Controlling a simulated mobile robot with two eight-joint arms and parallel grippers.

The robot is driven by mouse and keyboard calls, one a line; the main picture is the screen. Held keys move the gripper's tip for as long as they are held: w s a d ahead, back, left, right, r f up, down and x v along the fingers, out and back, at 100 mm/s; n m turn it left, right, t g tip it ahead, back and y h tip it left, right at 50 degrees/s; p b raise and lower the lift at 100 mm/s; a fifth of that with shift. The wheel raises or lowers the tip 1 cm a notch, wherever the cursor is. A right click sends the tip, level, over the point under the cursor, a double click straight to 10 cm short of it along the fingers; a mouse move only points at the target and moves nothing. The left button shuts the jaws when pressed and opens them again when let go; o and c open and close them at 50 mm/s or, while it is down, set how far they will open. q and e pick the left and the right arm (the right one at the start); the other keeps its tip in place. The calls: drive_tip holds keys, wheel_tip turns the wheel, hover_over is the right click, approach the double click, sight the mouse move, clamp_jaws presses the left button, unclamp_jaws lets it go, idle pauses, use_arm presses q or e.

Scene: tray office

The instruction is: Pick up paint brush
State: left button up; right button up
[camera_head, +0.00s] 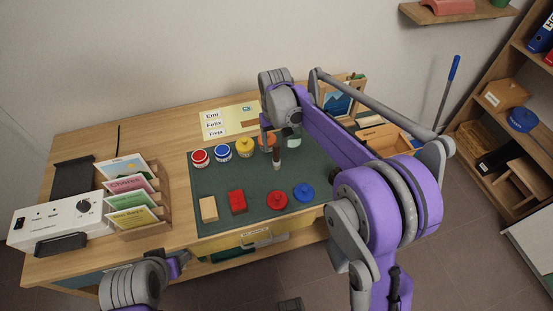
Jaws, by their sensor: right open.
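A slim upright item with a brown body, which looks like the paint brush (277,158), shows over the back middle of the dark green mat (240,175). My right gripper (281,140) is open right above and around it, with a finger to the left of it. Whether the gripper touches it, and whether it stands on the mat, I cannot tell. The arm hides part of this area. My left gripper (178,264) is low at the desk's front edge, far from the brush, and its jaws are unclear.
Red (200,158), blue (223,153), yellow (245,147) and orange (267,141) paint jars line the mat's back. Wood (209,209) and red (237,201) blocks and red (278,202) and blue (303,192) knobbed pieces lie in front. A card rack (158,185) stands left.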

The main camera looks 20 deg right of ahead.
sight(276, 154)
wheel_tip(276, 154, down, 6)
drive_tip(key=shift+d, duration=0.15)
clamp_jaws()
idle(0.5)
